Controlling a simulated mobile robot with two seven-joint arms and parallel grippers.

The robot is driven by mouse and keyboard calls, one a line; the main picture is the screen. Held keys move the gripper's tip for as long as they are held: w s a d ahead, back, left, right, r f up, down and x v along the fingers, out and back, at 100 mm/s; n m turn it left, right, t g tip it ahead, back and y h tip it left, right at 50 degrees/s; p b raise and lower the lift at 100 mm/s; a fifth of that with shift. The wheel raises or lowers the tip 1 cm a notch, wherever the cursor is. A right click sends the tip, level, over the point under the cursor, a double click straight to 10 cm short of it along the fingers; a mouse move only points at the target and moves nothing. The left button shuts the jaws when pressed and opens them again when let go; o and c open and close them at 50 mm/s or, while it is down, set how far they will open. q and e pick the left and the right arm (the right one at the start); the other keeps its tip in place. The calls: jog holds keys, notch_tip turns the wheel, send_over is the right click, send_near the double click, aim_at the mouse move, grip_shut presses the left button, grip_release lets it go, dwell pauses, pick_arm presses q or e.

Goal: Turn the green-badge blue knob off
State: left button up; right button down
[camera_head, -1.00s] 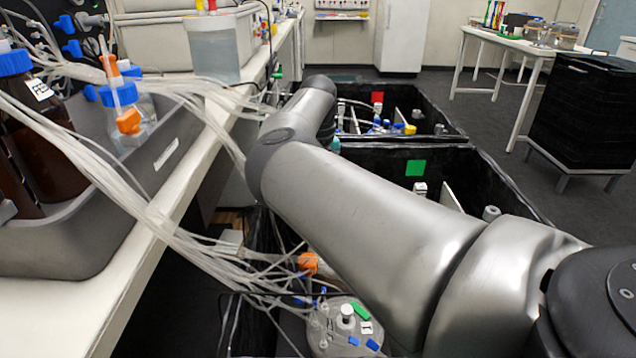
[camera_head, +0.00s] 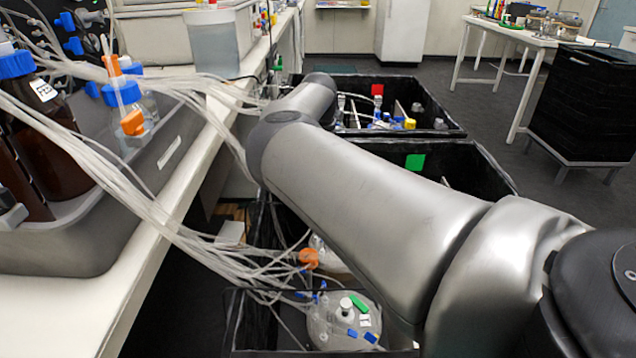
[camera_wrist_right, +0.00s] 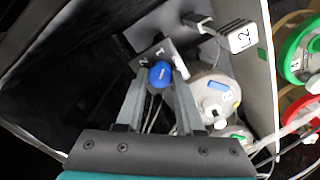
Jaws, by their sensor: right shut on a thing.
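A blue knob (camera_wrist_right: 160,74) sits on a grey plate (camera_wrist_right: 146,58) inside a black box in the right wrist view. Small marks that look like numbers flank the knob. My right gripper (camera_wrist_right: 161,78) has one finger on each side of the knob and is shut on it. In the head view a green badge (camera_head: 415,161) marks the inner far wall of a black box. My right arm reaches across that box and hides the knob and gripper there. My left gripper is not in view.
A clear vessel (camera_head: 345,318) and a bundle of pale tubes (camera_head: 190,235) lie left of my arm. A red-badged box (camera_head: 377,90) stands farther back. In the right wrist view, a tag marked L2 (camera_wrist_right: 243,37) and another vessel (camera_wrist_right: 215,98) are close to the gripper.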

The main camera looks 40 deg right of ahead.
jog(key=m, duration=0.7)
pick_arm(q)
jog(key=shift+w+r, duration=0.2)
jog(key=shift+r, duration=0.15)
pick_arm(e)
jog(key=shift+m, duration=0.4)
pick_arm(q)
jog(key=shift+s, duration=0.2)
pick_arm(e)
jog(key=c, duration=0.5)
grip_release()
jog(key=shift+c, duration=0.2)
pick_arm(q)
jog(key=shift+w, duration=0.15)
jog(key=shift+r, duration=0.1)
pick_arm(e)
jog(key=shift+r, duration=0.1)
